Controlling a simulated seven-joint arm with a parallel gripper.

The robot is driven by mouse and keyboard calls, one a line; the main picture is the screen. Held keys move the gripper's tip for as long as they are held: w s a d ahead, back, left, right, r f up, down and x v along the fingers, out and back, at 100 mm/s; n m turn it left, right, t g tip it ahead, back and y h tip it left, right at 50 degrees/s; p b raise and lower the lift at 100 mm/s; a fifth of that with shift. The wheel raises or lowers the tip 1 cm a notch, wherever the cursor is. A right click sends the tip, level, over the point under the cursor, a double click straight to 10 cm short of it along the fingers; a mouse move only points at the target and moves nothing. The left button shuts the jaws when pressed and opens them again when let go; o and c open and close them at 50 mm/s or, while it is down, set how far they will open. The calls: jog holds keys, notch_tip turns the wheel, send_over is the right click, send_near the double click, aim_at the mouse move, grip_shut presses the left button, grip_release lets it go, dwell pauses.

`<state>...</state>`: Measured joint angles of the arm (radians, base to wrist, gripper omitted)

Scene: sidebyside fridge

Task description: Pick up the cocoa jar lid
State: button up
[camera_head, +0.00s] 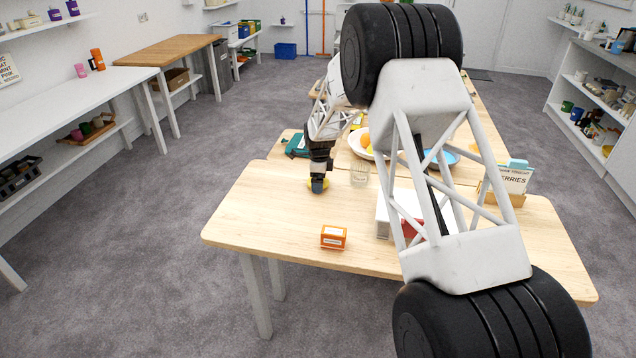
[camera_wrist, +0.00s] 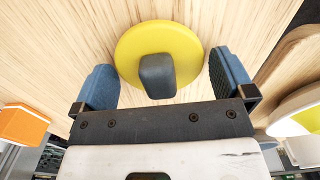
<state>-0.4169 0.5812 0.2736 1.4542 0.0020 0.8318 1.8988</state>
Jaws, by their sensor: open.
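The cocoa jar lid (camera_wrist: 130,52) is a round yellow disc with a dark grey knob, lying on the light wooden table (camera_head: 262,220). In the head view, only a bit of the yellow lid (camera_head: 311,185) shows beneath my gripper (camera_head: 318,187). In the wrist view, my gripper (camera_wrist: 163,75) is open, with one blue-grey finger on each side of the lid. The knob sits between the fingers, with a gap on both sides. I cannot tell how high the fingertips are above the table.
A clear glass (camera_head: 359,175) stands just right of my gripper. An orange box (camera_head: 333,237) sits nearer the front edge, and a white box (camera_head: 383,214) is to the right. A plate with yellow-orange items (camera_head: 365,143) is behind. The table's left front area is clear.

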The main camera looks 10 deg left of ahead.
jog(key=shift+c, duration=0.5)
jog(key=c, duration=0.6)
jog(key=shift+r, duration=0.2)
jog(key=shift+r, duration=1.5)
jog(key=s+d, duration=0.2)
jog(key=s, duration=0.3)
jog(key=s+d+r, duration=0.1)
jog(key=s+d, duration=0.1)
jog(key=s, duration=0.2)
jog(key=s+d, duration=0.2)
jog(key=s, duration=0.3)
jog(key=shift+s+d+r, duration=0.2)
jog(key=shift+s+r, duration=0.1)
